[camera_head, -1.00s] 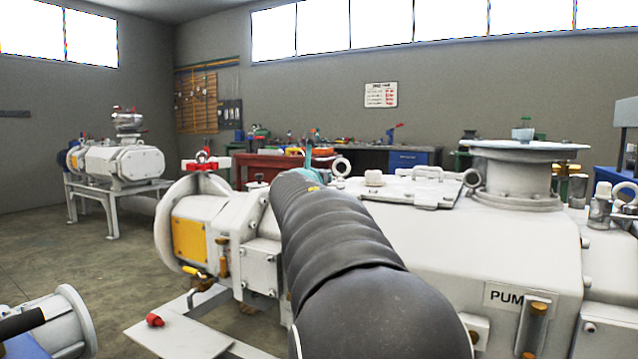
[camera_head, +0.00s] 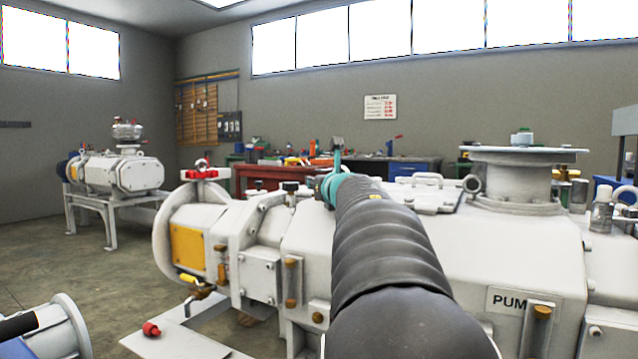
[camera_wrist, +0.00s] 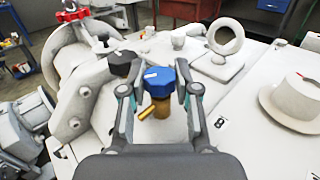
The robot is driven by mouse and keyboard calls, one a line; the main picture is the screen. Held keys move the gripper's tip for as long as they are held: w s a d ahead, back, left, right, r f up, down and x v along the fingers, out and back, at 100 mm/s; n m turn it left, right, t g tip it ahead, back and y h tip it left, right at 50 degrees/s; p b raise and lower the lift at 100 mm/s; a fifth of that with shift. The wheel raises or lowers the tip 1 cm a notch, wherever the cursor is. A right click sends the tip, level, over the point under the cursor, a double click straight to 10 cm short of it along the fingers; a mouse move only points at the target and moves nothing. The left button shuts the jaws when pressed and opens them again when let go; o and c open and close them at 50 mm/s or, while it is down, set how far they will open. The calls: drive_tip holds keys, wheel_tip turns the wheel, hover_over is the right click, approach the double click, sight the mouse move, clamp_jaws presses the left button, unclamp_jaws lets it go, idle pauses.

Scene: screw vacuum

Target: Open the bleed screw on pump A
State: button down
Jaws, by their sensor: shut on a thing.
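A blue bleed-screw knob (camera_wrist: 168,76) with a white mark on top stands upright on a brass body (camera_wrist: 160,106) with a side spout, in the wrist view. My gripper (camera_wrist: 157,88) is shut on this knob, one finger at each side. A black knob (camera_wrist: 121,63) stands to its left. In the head view, my gripper (camera_head: 334,187) is partly visible beyond my dark arm sleeve, which hides the blue knob.
A lifting ring (camera_wrist: 226,39) stands behind the knob to the right. A white cap (camera_wrist: 296,100) is at the far right of the wrist view. A red-handled valve (camera_head: 203,173) and a yellow-handled valve (camera_head: 194,287) are at the pump's left. A second pump (camera_head: 122,170) stands far left.

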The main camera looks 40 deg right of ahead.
idle(0.3)
drive_tip(key=c, duration=0.8)
unclamp_jaws()
drive_tip(key=shift+s, duration=0.1)
drive_tip(key=v, duration=1)
drive_tip(key=shift+s+a, duration=0.1)
drive_tip(key=shift+s, duration=0.05)
drive_tip(key=shift+s+a, duration=0.3)
drive_tip(key=shift+s, duration=0.4)
